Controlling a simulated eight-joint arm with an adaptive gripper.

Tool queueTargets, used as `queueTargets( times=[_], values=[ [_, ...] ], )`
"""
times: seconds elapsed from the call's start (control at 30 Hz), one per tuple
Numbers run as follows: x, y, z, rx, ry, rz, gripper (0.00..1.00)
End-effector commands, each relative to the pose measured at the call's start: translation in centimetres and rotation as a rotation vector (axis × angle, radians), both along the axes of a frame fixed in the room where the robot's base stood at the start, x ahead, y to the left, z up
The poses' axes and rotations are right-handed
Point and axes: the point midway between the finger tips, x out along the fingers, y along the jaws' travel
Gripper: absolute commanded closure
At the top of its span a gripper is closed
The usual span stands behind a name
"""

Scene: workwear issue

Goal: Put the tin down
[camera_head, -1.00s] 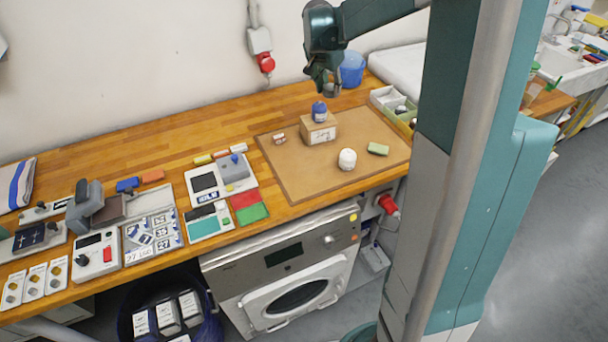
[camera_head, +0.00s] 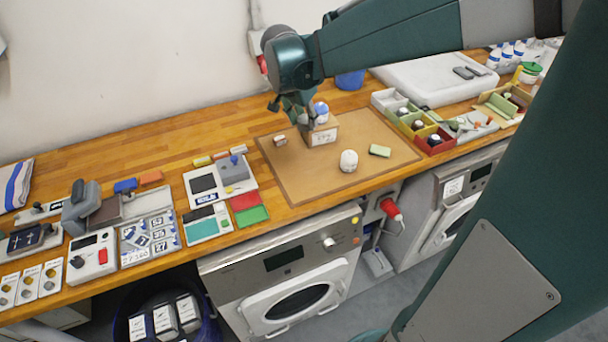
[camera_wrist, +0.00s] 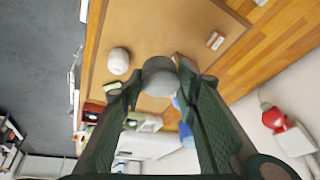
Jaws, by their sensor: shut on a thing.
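My gripper (camera_head: 302,114) is low over the left back part of the brown mat (camera_head: 292,185), beside the cardboard box (camera_head: 322,137). In the wrist view, my gripper (camera_wrist: 160,88) is shut on a round grey tin (camera_wrist: 159,66), one finger at each side. The tin is hard to make out in the head view. I cannot tell whether the tin touches the box or mat.
On the mat are a white round item (camera_head: 348,161), a green sponge (camera_head: 380,151) and a small labelled block (camera_head: 280,140). Bare mat lies in front of the box. Coloured bins (camera_head: 435,141) stand to the right, devices (camera_head: 218,174) to the left.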

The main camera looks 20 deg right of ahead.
Motion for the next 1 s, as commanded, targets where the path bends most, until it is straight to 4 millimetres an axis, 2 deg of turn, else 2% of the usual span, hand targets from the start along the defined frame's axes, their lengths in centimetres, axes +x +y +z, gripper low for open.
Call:
queueTargets(
  times=[0.33, 0.8, 1.0],
  values=[
    [-0.3, 0.3, -3.0, 0.000, 0.000, 0.000, 0.81],
    [-0.3, 0.3, -9.8, 0.000, 0.000, 0.000, 0.81],
    [-0.3, 0.3, -11.0, 0.000, 0.000, 0.000, 0.81]
  ],
)
